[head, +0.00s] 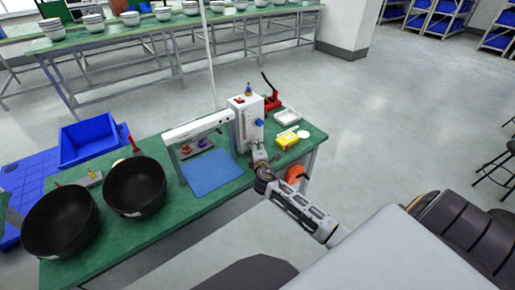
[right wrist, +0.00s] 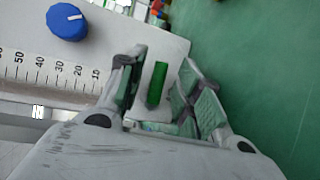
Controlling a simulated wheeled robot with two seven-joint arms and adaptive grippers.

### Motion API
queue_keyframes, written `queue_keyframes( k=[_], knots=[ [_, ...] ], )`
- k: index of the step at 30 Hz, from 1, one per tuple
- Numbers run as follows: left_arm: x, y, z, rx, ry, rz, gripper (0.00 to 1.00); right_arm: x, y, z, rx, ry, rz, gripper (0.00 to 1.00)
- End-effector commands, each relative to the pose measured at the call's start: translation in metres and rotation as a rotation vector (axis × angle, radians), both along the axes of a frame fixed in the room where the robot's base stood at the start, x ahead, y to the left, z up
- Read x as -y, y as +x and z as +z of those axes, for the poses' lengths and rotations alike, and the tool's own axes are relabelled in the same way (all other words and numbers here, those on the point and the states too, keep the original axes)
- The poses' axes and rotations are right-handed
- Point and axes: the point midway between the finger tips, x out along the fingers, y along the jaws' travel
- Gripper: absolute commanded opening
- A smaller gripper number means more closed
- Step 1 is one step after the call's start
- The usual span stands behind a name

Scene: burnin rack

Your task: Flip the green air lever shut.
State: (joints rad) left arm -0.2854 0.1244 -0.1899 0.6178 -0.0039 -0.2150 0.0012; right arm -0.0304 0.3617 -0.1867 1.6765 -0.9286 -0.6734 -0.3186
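The green air lever (right wrist: 157,84) is a small green bar on the face of the white unit (right wrist: 100,35). In the right wrist view it shows between the two spread fingers of my right gripper (right wrist: 161,65), with a gap to each finger. Whether a fingertip touches it, I cannot tell. In the head view the white unit (head: 241,125) stands upright on the green bench, and my right gripper (head: 262,157) is low at its front; the lever is hidden there. A blue knob (right wrist: 67,21) and a printed scale are left of the lever. My left gripper is out of view.
A red clamp with a black handle (head: 271,100), a white tray (head: 287,117) and a yellow item (head: 287,141) lie right of the unit. A blue mat (head: 211,172) under a white frame and two black bowls (head: 134,186) are left. An orange ring (head: 297,174) is beside my right arm.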

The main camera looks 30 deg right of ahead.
Motion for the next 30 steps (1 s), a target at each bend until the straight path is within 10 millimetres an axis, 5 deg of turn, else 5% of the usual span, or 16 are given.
queue_keyframes(
  k=[30],
  knots=[
    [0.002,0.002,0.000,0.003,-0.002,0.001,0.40,-0.040,-0.085,0.015,-0.002,0.002,0.000,0.34]
  ],
)
